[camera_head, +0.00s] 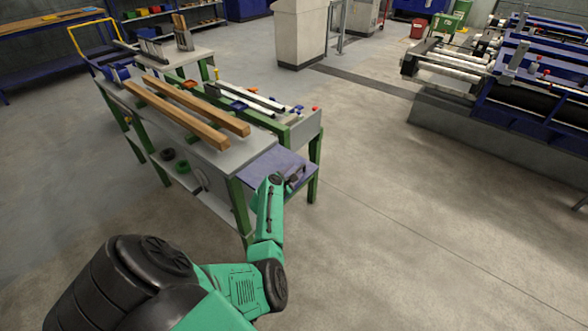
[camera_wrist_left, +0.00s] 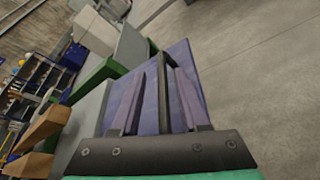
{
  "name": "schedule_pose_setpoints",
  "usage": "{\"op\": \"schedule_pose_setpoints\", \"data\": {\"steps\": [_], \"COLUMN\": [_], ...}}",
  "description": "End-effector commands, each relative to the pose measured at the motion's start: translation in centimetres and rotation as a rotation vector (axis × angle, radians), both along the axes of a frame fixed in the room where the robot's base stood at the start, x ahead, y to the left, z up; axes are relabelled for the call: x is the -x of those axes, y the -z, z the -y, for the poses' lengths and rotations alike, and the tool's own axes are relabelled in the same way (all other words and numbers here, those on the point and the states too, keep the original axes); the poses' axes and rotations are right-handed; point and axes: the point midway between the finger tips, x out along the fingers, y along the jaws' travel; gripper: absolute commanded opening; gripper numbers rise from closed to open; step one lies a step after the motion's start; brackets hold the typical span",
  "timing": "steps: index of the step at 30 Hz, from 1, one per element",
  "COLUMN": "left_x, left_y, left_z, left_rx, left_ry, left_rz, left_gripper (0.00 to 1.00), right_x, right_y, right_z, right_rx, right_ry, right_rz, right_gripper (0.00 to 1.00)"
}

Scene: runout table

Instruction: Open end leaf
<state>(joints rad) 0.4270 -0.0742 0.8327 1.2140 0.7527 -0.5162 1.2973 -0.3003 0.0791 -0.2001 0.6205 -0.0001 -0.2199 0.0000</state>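The end leaf (camera_head: 262,167) is a blue-purple panel at the near right end of the green-framed runout table (camera_head: 212,152). It looks roughly level, a little below the tabletop. My left gripper (camera_head: 296,178) is at the leaf's near right part. In the left wrist view the leaf (camera_wrist_left: 150,118) lies behind the two fingers (camera_wrist_left: 157,78). The fingers stand apart, with a thin dark bar (camera_wrist_left: 163,85) showing between them. I cannot tell whether they touch the bar or the leaf. My right gripper is not in view.
Two long wooden beams (camera_head: 187,105) lie on the tabletop. Lighter bars (camera_head: 250,97) lie in the green side frame. A blue machine with rollers (camera_head: 520,80) stands at the right. The floor (camera_head: 400,220) right of the table is clear.

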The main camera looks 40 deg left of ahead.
Motion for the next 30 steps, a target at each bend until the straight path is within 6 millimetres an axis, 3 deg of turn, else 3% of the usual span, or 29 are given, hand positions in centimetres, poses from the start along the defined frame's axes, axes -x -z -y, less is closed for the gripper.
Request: {"op": "schedule_pose_setpoints", "data": {"steps": [8,14,21,25,30], "left_x": [0.8,4.4,10.0,12.4,13.4], "left_y": [-0.5,-2.1,-3.9,-4.4,-4.5], "left_z": [0.2,1.1,2.5,3.1,3.4], "left_rx": [0.001,0.000,0.001,0.000,0.000], "left_ry": [0.000,0.000,0.000,-0.001,0.000], "left_rz": [-0.003,-0.005,-0.005,-0.003,0.000], "left_gripper": [0.45,0.45,0.45,0.45,0.45], "right_x": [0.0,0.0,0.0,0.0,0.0], "right_y": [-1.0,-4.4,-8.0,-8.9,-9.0], "right_z": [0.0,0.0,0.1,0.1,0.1], "right_rx": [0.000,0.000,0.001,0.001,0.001], "right_ry": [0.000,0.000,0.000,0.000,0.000], "right_rz": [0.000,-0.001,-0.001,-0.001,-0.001], "right_gripper": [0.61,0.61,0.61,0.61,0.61]}}
